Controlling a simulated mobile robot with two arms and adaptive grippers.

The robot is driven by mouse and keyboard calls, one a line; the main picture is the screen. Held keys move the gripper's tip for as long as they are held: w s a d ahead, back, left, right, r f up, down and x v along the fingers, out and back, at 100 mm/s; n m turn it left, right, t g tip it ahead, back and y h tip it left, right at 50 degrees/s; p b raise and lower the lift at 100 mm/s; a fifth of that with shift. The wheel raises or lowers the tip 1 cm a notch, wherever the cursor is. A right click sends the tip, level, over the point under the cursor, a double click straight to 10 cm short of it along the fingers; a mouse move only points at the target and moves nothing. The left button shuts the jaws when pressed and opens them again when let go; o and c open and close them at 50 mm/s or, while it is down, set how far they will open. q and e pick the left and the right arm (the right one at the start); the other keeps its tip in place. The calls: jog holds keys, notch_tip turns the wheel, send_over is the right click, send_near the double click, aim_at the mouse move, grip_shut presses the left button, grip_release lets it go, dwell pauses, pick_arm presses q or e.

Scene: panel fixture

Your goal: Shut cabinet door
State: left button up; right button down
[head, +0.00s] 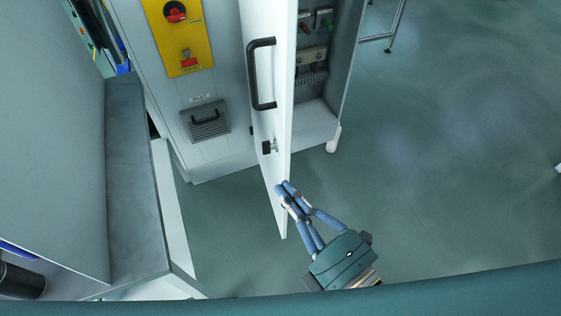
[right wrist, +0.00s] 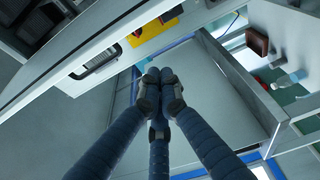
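The cabinet door (head: 270,70) is white and stands open, swung out from the cabinet (head: 160,110), with its edge toward me in the head view. It has a black handle (head: 253,75) and a small black latch (head: 268,147) below. The open interior (head: 318,70) with its fittings shows to the right of the door. My right gripper (head: 282,188) is at the door's lower near end. Its blue fingers are together, with nothing seen between them; the fingertips overlap the door, but contact cannot be told. The fingers also show closed in the right wrist view (right wrist: 159,76). My left gripper is out of view.
A yellow panel (head: 180,35) with red switches is on the cabinet front, left of the door. A grey bench-like unit (head: 135,180) stands at the left. The green floor (head: 440,150) to the right is mostly clear; metal legs (head: 392,30) stand at the top right.

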jog(key=p+x, duration=0.7)
jog(key=x, duration=0.3)
jog(key=d, duration=0.2)
jog(key=w+d+b, duration=0.1)
jog(key=d, duration=0.1)
jog(key=shift+r, duration=0.1)
jog(key=shift+a, duration=0.1)
